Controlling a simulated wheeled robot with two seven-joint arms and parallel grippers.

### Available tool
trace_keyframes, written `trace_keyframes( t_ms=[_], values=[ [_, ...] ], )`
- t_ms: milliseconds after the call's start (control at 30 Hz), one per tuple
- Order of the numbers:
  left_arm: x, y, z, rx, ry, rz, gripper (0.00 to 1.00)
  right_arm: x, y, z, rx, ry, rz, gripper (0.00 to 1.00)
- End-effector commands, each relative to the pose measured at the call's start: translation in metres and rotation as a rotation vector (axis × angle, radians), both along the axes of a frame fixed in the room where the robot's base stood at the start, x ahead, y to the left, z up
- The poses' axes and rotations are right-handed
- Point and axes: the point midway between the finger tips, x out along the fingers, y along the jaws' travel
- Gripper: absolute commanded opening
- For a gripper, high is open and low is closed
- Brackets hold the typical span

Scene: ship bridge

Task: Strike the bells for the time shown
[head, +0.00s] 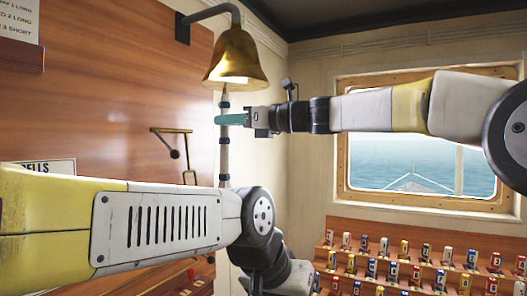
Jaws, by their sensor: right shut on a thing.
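A brass bell (235,60) hangs from a grey bracket on the wood-panelled wall. A pale rope (224,155) with dark bands hangs straight down below it. My right gripper (226,119) comes in from the right and is shut on the rope, its teal fingers just below the bell's mouth. A sign ending in "ELLS" (60,166) is on the wall, mostly hidden by my left arm.
A small brass bracket with a dark ball (175,153) is on the wall left of the rope. Stepped wooden racks (345,255) with several coloured, marked pieces stand at lower right under a window (400,165). A notice (18,18) is at upper left.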

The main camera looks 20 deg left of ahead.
Motion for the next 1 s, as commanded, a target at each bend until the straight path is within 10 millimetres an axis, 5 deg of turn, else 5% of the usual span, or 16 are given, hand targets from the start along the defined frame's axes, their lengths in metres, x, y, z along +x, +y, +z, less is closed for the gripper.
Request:
trace_keyframes(
  t_ms=[433, 1000],
  values=[
    [0.0, 0.0, 0.0, 0.0, 0.0, 0.0, 0.0, 0.049, -0.004, -0.005, 0.009, -0.003, -0.001, 0.0],
    [0.0, 0.0, 0.0, 0.0, 0.0, 0.0, 0.0, 0.047, -0.004, -0.006, 0.006, -0.002, 0.001, 0.0]
  ],
)
